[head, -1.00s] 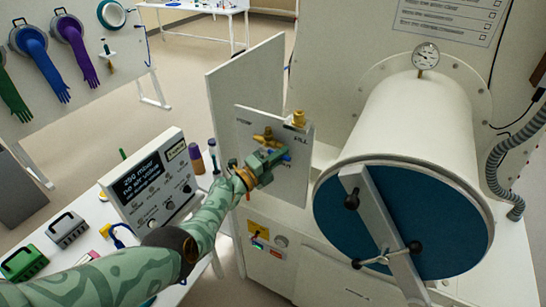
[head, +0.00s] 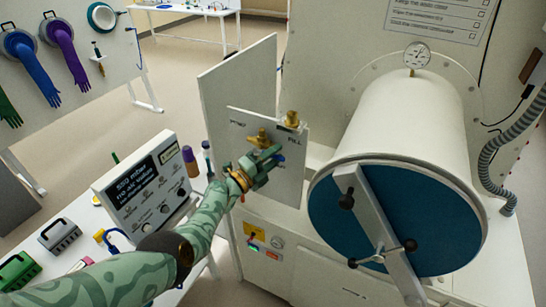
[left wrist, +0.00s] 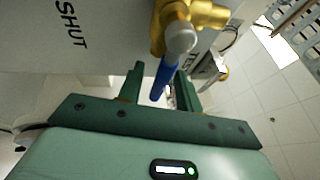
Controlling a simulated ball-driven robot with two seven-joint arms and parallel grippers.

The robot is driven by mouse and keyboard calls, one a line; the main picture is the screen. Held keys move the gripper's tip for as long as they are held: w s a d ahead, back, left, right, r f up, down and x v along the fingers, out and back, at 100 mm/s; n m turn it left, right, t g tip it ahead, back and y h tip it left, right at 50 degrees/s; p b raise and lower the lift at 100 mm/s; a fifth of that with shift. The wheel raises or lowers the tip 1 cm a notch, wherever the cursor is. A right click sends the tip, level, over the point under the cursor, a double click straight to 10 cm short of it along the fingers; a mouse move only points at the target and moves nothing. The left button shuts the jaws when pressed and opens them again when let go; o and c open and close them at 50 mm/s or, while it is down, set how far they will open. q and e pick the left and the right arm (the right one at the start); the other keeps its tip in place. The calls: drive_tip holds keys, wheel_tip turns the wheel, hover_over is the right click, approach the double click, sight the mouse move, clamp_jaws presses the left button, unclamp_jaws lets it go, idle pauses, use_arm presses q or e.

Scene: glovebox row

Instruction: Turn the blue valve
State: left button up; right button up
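The blue valve shows in the left wrist view as a blue lever (left wrist: 164,78) below a brass body (left wrist: 182,25) with a grey cap. In the head view only a small blue bit (head: 281,158) shows beside my gripper; the rest is hidden. The brass fittings (head: 259,138) stand on a white upright panel (head: 292,182). My left gripper (head: 268,160) is at the panel, its two green fingers either side of the lever. In the left wrist view (left wrist: 160,72) the fingers are apart, with gaps beside the lever. My right gripper is out of view.
A large white cylinder with a blue door (head: 395,222) is at the right. Another brass fitting (head: 291,119) tops the panel. Gloves hang at the far left.

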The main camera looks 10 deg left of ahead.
use_arm(q)
drive_tip(key=p+v, duration=0.2)
drive_tip(key=v, duration=1.4)
drive_tip(key=shift+s+p, duration=0.2)
drive_tip(key=shift+p, duration=0.15)
